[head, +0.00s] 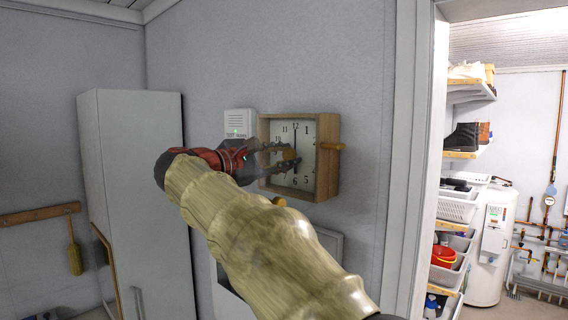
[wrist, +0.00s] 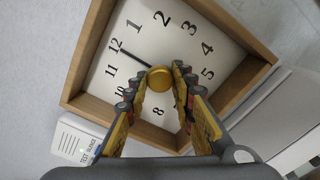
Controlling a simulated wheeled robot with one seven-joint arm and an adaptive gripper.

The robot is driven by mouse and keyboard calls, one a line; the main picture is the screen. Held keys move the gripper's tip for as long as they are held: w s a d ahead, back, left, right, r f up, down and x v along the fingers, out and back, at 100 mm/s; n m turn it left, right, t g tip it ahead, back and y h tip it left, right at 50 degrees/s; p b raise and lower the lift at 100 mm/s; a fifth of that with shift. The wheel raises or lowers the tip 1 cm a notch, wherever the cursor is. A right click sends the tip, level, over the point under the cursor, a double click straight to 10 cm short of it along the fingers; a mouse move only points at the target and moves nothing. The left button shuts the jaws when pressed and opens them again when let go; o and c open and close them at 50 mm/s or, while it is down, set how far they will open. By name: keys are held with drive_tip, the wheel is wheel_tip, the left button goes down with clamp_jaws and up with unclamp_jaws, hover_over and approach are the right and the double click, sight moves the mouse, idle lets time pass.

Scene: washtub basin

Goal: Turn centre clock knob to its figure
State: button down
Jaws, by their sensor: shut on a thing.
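The square clock (head: 328,180) hangs on the grey wall in a wooden frame with a white face and black figures. The wrist view shows the clock (wrist: 85,75) turned, with 12 at upper left. My gripper (head: 292,157) reaches the face from the left, one finger above the other. In the wrist view my gripper (wrist: 160,80) is shut on the round brass centre knob (wrist: 160,77), a finger on each side. A thin dark hand (wrist: 134,56) runs from the knob towards 12. My gripper hides some figures near 7 and 9.
A small white box (head: 238,122) is on the wall left of the clock; it also shows in the wrist view (wrist: 76,140). A tall white cabinet (head: 135,180) stands left. The doorway frame (head: 405,150) is right.

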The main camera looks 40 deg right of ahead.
drive_tip(key=shift+m, duration=0.5)
drive_tip(key=c, duration=1.5)
unclamp_jaws()
drive_tip(key=a, duration=1.2)
drive_tip(key=shift+s, duration=0.45)
